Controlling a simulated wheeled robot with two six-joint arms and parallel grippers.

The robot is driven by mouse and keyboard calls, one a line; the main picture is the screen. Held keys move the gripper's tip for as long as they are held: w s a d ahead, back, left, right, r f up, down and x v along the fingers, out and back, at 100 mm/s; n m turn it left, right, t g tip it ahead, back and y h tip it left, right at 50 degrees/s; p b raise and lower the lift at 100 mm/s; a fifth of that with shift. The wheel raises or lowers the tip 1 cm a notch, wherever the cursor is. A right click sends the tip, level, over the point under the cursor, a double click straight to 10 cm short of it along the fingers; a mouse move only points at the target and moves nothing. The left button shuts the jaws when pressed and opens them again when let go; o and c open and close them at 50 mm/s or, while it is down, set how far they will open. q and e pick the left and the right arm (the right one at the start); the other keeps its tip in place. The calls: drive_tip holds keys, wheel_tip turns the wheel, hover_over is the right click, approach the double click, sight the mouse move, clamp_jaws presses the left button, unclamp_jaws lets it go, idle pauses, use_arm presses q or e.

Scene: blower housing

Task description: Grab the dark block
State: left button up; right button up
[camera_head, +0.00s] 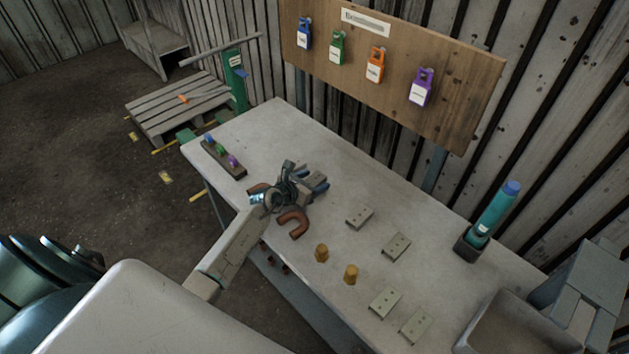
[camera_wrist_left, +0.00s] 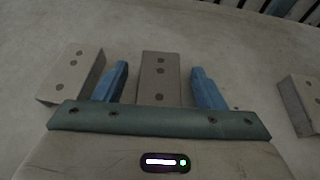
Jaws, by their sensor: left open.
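My left gripper (camera_head: 318,180) is above the grey workbench, its two blue fingers apart. In the left wrist view, a grey-brown block (camera_wrist_left: 159,80) with dark round holes lies between the open fingers (camera_wrist_left: 160,82), with a gap on each side. It looks slightly darker than the paler block (camera_wrist_left: 72,76) to its left, so it may be the dark block. Another block (camera_wrist_left: 303,102) lies at the right edge of that view. In the head view, my gripper hides most of what lies under it.
A teal bottle (camera_head: 492,212) in a holder and a grey tray (camera_head: 500,335) are at right. A board with coloured tags (camera_head: 376,66) stands behind.

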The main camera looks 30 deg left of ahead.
use_arm(q)
drive_tip(key=shift+r, duration=0.1)
drive_tip(key=c, duration=1.2)
